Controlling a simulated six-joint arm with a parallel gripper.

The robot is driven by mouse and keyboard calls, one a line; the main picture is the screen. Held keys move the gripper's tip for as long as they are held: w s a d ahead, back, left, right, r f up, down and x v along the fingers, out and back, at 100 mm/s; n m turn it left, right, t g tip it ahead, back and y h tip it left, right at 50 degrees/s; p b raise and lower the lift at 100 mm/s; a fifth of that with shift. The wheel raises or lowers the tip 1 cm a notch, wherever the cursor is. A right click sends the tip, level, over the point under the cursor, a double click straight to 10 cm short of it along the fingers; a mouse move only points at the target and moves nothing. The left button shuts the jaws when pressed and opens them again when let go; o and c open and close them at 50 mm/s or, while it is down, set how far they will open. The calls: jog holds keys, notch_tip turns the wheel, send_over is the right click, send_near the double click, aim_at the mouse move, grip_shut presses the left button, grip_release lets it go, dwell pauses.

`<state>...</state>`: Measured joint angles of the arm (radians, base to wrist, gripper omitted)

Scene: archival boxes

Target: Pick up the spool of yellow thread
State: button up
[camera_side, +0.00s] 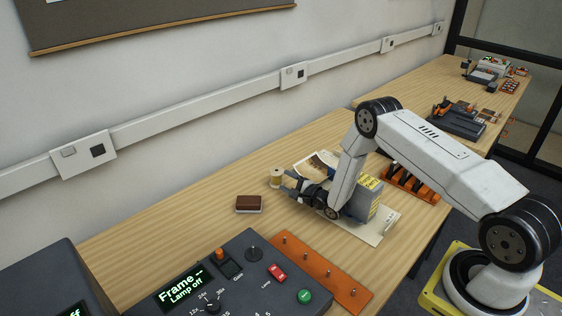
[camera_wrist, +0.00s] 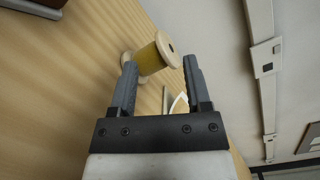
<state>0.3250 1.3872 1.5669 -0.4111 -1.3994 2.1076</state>
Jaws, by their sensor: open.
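The spool of yellow thread (camera_wrist: 151,58) has pale wooden ends and lies just ahead of my gripper (camera_wrist: 158,72) in the wrist view. My two grey fingers are apart, one on each side of the spool. The left fingertip is close to the spool's lower end; I cannot tell whether it touches. In the side view the spool (camera_side: 276,178) stands on the wooden table at the tip of my gripper (camera_side: 288,180). The fingers partly overlap it there.
A brown block (camera_side: 249,203) lies left of the spool. Papers (camera_side: 316,163) and a grey box with yellow labels (camera_side: 363,197) are close to my wrist. A dark control panel (camera_side: 225,275) and an orange strip (camera_side: 320,273) are in front.

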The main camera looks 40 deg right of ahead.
aim_at(277, 176)
jog(key=shift+w, duration=0.7)
jog(key=shift+w+a, duration=0.15)
jog(key=shift+w, duration=1.15)
jog(key=shift+w+a, duration=0.1)
jog(key=shift+w, duration=1.15)
grip_shut()
